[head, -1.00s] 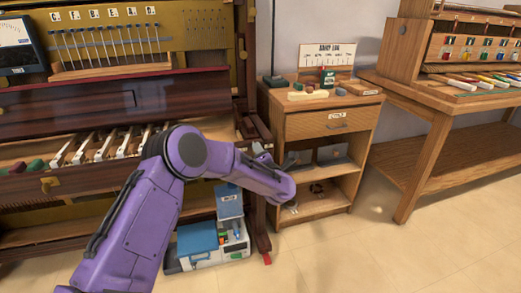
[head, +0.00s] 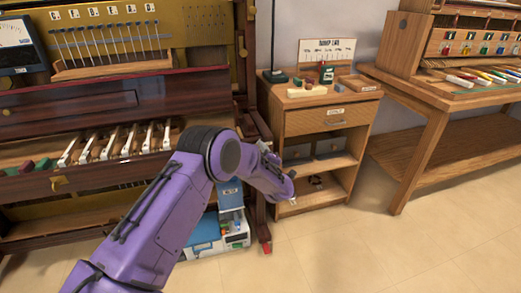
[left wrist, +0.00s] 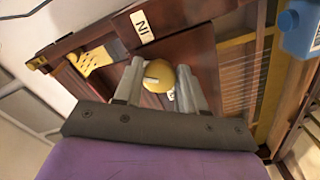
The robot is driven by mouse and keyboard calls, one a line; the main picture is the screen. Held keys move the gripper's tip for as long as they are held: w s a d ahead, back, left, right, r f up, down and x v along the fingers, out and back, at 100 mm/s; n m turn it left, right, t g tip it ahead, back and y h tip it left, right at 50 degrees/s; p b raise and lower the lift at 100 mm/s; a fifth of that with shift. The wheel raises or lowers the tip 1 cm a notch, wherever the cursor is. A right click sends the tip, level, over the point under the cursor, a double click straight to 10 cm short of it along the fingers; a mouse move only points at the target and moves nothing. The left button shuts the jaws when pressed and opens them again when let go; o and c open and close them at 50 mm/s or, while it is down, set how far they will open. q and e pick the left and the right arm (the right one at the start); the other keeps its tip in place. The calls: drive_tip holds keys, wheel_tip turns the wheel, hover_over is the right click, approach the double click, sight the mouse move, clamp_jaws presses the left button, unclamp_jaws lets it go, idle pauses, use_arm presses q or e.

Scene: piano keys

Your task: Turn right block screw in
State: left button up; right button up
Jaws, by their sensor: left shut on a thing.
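In the left wrist view, a round brass screw knob (left wrist: 159,74) with a pale slot sits between the two grey fingers of my left gripper (left wrist: 158,88). The gripper is shut on the knob, which sits against dark red-brown wood. A white label reading "IN" (left wrist: 142,25) is on the wood beside it. In the head view, my purple left arm crosses the front of the piano, and the forearm hides the right block, the knob and most of the gripper. My right gripper is not in view.
White piano keys (head: 115,143) lie left of my arm. A blue-lidded box (head: 203,236) stands on the floor below my arm. A small wooden cabinet (head: 318,122) stands close on the right, with a workbench (head: 425,110) beyond it. The tiled floor in front is clear.

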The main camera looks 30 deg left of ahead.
use_arm(q)
drive_tip(key=m+p, duration=0.1)
drive_tip(key=m, duration=0.4)
drive_tip(key=m+p, duration=0.1)
drive_tip(key=m, duration=0.5)
drive_tip(key=shift+s+a+f+p, duration=0.1)
drive_tip(key=shift+s+f+p, duration=0.1)
drive_tip(key=shift+p, duration=0.2)
drive_tip(key=shift+m, duration=0.4)
drive_tip(key=o, duration=1)
drive_tip(key=shift+r, duration=0.1)
drive_tip(key=v, duration=1)
drive_tip(key=shift+s+p, duration=0.25)
drive_tip(key=shift+p, duration=0.05)
